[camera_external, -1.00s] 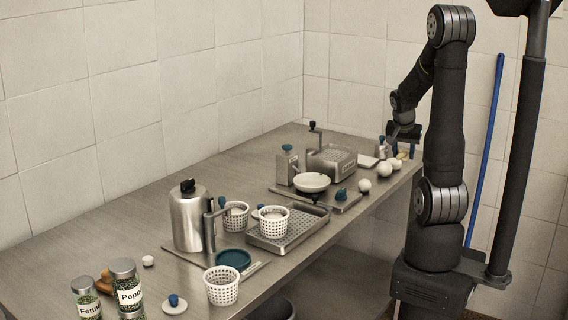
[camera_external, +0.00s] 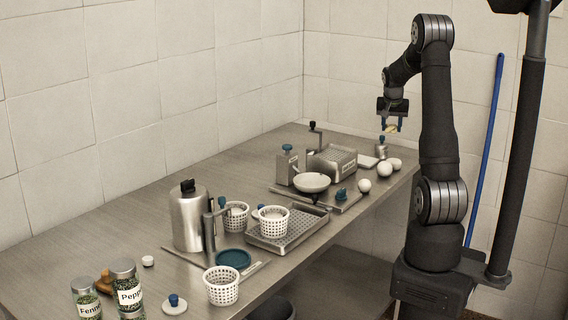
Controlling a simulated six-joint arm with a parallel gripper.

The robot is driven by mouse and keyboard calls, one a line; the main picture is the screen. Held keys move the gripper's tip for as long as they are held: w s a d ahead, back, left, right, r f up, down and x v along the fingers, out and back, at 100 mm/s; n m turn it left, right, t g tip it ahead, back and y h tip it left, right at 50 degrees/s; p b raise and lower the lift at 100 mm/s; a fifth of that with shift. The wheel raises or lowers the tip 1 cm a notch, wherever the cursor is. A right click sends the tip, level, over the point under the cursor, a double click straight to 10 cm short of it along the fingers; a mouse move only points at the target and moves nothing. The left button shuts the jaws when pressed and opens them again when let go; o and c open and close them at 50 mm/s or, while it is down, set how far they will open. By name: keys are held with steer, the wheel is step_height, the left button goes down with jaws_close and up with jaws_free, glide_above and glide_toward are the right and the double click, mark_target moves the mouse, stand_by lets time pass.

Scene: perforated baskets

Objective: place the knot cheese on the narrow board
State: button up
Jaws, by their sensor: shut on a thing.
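My gripper (camera_external: 392,124) is shut on a small yellowish piece (camera_external: 391,129), seemingly the knot cheese. It holds the piece in the air above the far right end of the table. The piece is small, and its shape is hard to make out. I cannot tell for sure which of these is the narrow board.
White balls (camera_external: 385,169) and a metal pot with a blue knob (camera_external: 381,150) stand below my gripper. The table's back left is clear.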

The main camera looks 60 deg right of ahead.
steer(key=shift+w+d+f, duration=0.1)
steer(key=shift+w+d, duration=0.15)
steer(key=shift+w, duration=0.15)
steer(key=w+a+f, duration=0.1)
steer(key=w+f, duration=0.1)
steer(key=w, duration=0.1)
steer(key=w+a+f, duration=0.1)
steer(key=w+f, duration=0.1)
steer(key=w, duration=0.2)
steer(key=w+a+f, duration=0.1)
steer(key=w+f, duration=0.1)
steer(key=w, duration=0.2)
steer(key=shift+f, duration=2.45)
steer(key=shift+f, duration=0.15)
steer(key=o, duration=1)
steer(key=shift+c, duration=0.2)
steer(key=v, duration=1.2)
steer(key=shift+a, duration=0.15)
